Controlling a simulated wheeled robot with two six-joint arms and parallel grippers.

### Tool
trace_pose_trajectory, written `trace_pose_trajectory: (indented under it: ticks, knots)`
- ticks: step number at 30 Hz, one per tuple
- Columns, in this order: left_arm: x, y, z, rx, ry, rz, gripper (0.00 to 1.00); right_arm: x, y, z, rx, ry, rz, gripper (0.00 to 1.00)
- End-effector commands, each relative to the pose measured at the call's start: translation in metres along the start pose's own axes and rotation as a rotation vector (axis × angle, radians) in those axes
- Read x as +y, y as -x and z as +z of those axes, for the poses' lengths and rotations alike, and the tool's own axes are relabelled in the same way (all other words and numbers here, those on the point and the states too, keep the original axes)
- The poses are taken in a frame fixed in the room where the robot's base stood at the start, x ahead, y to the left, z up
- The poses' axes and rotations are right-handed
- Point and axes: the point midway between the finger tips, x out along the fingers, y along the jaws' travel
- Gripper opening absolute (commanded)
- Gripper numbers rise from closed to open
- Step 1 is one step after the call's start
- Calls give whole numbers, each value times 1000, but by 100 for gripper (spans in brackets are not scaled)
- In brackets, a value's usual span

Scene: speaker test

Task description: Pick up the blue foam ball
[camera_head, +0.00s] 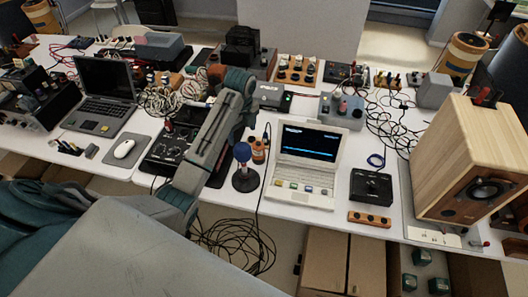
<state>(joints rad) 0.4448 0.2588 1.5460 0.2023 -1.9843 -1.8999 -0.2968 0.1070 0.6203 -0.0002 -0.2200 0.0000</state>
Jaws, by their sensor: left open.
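The blue foam ball (242,152) is a small round ball on top of a short black stand (245,180). It sits near the front edge of the white table, left of the white laptop. My left arm reaches in from the lower left and bends down just behind and above the ball. My left gripper (239,133) is open at the end of this arm, close above the ball in the picture. Its fingers are mostly hidden by the arm, so I cannot tell whether they touch the ball. My right gripper is not in view.
A black mixer panel (165,152) lies left, beside a white mouse (124,149). A wooden speaker (470,160) stands far right. Loose cables (235,243) hang below the front edge.

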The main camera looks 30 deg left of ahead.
Motion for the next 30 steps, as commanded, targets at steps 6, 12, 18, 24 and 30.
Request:
trace_pose_trajectory:
  ticks: [6, 12, 18, 24, 30]
  knots:
    - [2, 6, -1, 49, -98, -10, 76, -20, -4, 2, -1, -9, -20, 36]
    - [2, -17, -3, 50, -97, -8, 76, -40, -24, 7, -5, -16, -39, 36]
    - [2, -42, -5, 50, -96, -6, 76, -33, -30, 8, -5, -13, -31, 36]
    - [5, -54, -7, 51, -95, -4, 76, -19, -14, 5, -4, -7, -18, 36]
    - [6, -83, -9, 51, -94, -5, 76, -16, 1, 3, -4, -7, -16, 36]
